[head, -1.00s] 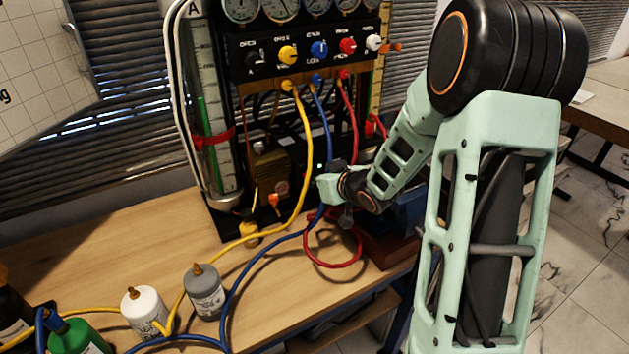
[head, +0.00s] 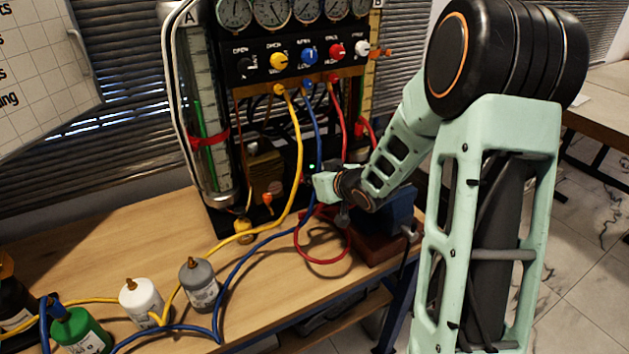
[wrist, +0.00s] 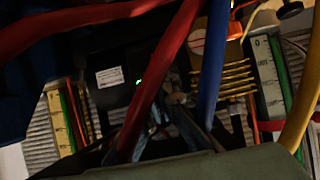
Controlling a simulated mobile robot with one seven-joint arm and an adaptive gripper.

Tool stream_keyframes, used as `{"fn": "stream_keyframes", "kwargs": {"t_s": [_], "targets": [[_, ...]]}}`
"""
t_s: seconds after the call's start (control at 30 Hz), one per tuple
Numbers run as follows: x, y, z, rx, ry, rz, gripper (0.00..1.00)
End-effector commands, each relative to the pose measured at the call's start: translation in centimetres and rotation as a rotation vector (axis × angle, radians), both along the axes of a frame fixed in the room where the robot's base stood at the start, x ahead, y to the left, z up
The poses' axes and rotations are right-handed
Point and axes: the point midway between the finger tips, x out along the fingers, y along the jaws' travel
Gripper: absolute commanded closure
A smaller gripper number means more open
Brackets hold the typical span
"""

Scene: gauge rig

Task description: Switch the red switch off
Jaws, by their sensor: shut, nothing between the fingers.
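A black box (wrist: 113,92) with a white label and a small lit green light (wrist: 139,81) is ahead of my gripper in the wrist view. The green light also shows in the head view (head: 312,166), just above my gripper (head: 308,181). My gripper (wrist: 168,108) is shut and empty, with its fingertips close to the front of the box. I cannot tell whether they touch it. I cannot make out the red switch; the fingers and a red hose (wrist: 160,85) cover part of the box front. A red knob (head: 336,50) sits on the upper panel.
Blue (head: 318,125) and yellow (head: 298,160) hoses hang beside my gripper. A red hose loop (head: 322,262) lies below it. A glass tube (head: 205,140) stands left. White (head: 141,301), grey (head: 199,285) and green (head: 80,332) bottles stand on the wooden bench (head: 150,238).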

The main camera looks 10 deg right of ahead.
Motion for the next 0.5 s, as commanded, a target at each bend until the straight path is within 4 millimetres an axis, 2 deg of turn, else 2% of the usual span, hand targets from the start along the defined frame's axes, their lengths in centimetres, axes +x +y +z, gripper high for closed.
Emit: {"fn": "stream_keyframes", "kwargs": {"t_s": [0.07, 0.3, 0.5], "targets": [[0.1, 0.3, 0.6, 0.0, -0.001, 0.001, 1.0], [-4.1, -1.3, 3.8, -0.004, -0.002, -0.002, 1.0], [-6.5, -2.1, 5.6, -0.002, -0.002, -0.002, 1.0]]}}
